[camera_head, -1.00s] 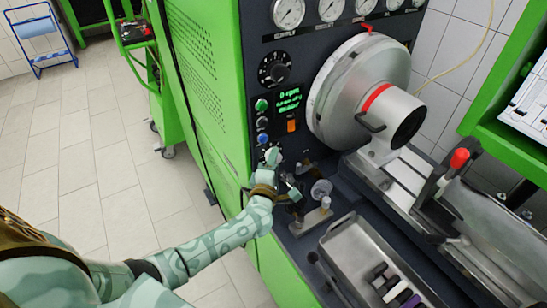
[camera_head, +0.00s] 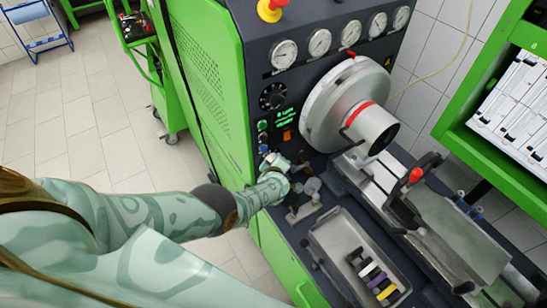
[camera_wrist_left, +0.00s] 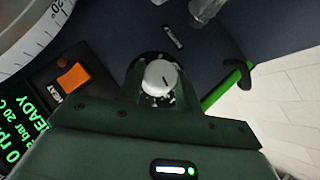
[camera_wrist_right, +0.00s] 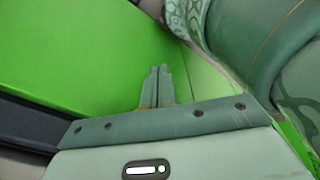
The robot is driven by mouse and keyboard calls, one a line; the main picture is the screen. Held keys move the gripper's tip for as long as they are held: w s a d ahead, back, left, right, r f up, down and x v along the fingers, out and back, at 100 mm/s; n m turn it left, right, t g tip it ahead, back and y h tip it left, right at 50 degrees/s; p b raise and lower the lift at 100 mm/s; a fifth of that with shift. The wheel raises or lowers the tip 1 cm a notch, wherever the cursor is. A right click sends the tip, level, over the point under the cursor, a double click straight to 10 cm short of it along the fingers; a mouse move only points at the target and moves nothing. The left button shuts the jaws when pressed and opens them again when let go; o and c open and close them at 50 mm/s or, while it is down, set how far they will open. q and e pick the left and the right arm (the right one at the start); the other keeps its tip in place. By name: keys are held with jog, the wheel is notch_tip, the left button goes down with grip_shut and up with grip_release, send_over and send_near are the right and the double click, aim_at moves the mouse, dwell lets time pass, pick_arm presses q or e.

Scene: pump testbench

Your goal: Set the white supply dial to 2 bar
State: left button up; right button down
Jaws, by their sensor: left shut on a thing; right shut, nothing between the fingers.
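The white supply dial (camera_wrist_left: 159,77) shows in the left wrist view, a round white knob with a dark pointer line, set on a dark scale plate. My left gripper (camera_wrist_left: 156,80) is shut on it, one finger on each side. The scale marks are partly covered, and I cannot read the set value. In the head view my left gripper (camera_head: 274,162) is at the lower part of the control panel and hides the dial. My right gripper (camera_wrist_right: 155,72) is shut and empty beside a green panel in the right wrist view.
A green display (camera_wrist_left: 18,130) reads 0 rpm and READY; its bar figure is cut off. An orange HEAT switch (camera_wrist_left: 72,78) sits near the dial. A metal tray (camera_head: 336,237), a clear cup (camera_head: 313,186) and the large round drum (camera_head: 335,105) lie close to the right.

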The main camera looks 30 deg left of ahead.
pick_arm(q)
jog(key=shift+w+r+g, duration=0.15)
jog(key=shift+g, duration=0.25)
jog(key=shift+m+g+y+b, duration=0.6)
jog(key=shift+m+g+b, duration=0.1)
jog(key=shift+g, duration=0.2)
jog(key=shift+w+m+g+y+b, duration=0.15)
jog(key=shift+m+g+y+b, duration=0.45)
jog(key=shift+g+b, duration=0.5)
jog(key=o, duration=1)
